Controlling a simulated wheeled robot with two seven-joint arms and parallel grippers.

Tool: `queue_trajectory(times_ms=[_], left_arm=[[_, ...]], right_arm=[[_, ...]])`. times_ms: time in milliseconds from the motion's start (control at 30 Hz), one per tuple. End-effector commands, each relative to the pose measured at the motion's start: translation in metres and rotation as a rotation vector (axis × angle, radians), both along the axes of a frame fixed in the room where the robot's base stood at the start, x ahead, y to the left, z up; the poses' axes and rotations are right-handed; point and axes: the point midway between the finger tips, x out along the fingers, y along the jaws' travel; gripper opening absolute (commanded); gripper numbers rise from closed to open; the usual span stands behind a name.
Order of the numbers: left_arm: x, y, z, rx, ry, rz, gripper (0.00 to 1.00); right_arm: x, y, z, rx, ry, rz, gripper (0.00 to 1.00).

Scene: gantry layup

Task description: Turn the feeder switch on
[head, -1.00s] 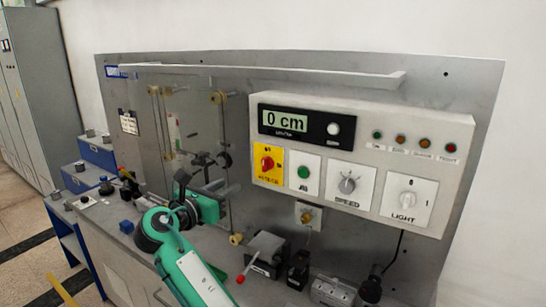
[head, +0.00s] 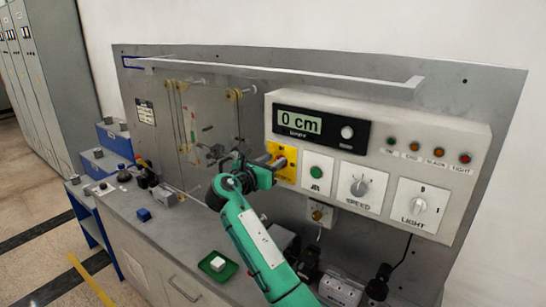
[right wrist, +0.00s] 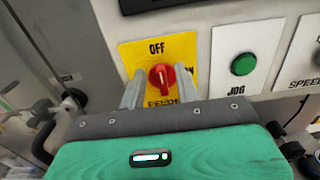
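The feeder switch is a red knob (right wrist: 161,77) on a yellow plate (right wrist: 185,48), marked OFF above and ON, partly covered, at the right. Its pale mark points roughly up toward OFF. My right gripper (right wrist: 159,92) is open, with one finger on each side of the knob. I cannot tell whether the fingers touch it. In the head view my right gripper (head: 276,162) is in front of the yellow plate (head: 288,174) and hides most of the knob. My left gripper is not in view.
The white control box (head: 454,133) also carries a green JOG button (head: 316,172), a SPEED knob (head: 359,188) and a LIGHT switch (head: 418,206). The display (head: 299,122) reads 0 cm. A green tray (head: 204,274) with a white block lies on the bench.

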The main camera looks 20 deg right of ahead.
Motion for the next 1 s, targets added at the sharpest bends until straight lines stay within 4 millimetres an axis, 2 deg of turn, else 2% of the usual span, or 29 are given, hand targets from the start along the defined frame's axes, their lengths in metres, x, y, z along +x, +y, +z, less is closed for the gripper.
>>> queue_trajectory(times_ms=[367, 533, 1000], left_arm=[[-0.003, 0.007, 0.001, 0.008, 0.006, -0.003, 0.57], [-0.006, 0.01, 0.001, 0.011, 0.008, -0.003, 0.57], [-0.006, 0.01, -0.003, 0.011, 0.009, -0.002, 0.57]], right_arm=[[0.004, -0.005, -0.001, 0.001, 0.002, 0.0, 0.33], [0.004, -0.005, -0.001, 0.001, 0.001, 0.0, 0.0], [0.002, -0.006, -0.002, 0.046, -0.057, -0.001, 0.0]])
